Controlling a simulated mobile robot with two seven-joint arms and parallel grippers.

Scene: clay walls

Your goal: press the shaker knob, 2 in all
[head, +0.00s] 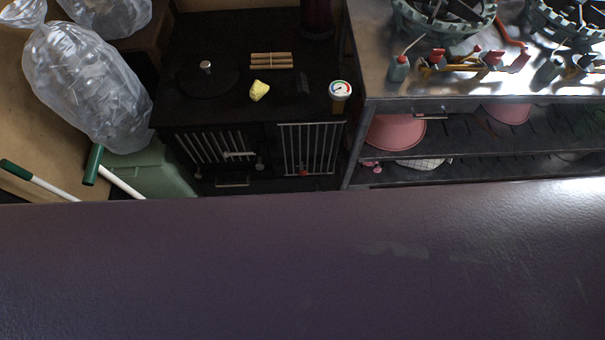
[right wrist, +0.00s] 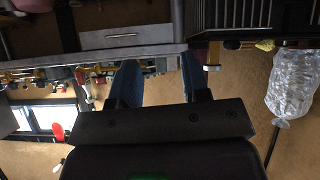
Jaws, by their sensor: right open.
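A black stove (head: 222,38) stands beyond the foreground in the head view. Its front has two barred doors, a small light handle or knob (head: 240,154) between them, and a small red knob (head: 303,173) low on the right door. A round lid with a pale knob (head: 206,66) lies on its top. I cannot tell which of these is the shaker knob. My right gripper (right wrist: 160,75) is open and empty in the right wrist view, whose picture is upside down. Neither gripper shows in the head view.
The stove top holds a yellow lump (head: 259,90), brown sticks (head: 271,60) and a round dial (head: 340,89). Clear bags (head: 85,85) and a green bin (head: 155,168) stand left. A dark purple surface (head: 300,270) fills the foreground.

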